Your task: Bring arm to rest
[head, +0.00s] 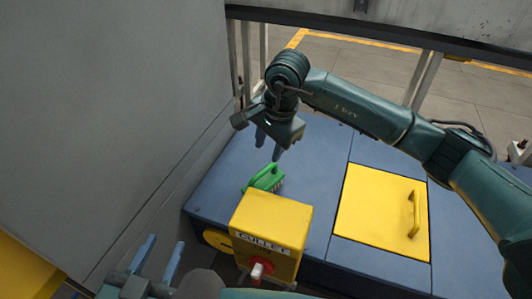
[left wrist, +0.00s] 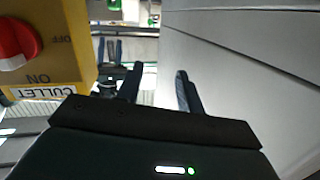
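My left gripper (head: 160,262) is at the bottom left of the head view, fingers pointing up, left of the yellow cullet box. In the left wrist view its two fingers (left wrist: 160,90) are apart with nothing between them. My right arm (head: 365,108) reaches in from the right over the blue bench. My right gripper (head: 269,146) points down above the bench's back left part, behind a green brush (head: 265,178). Its two fingers are apart, and I see nothing held. No amber bottles show.
The yellow cullet box (head: 272,222) with a red knob (head: 259,268) stands at the blue bench's (head: 310,155) front; it also shows in the left wrist view (left wrist: 50,72). A yellow hatch (head: 375,215) with a handle is to its right. A grey wall (head: 110,100) bounds the left.

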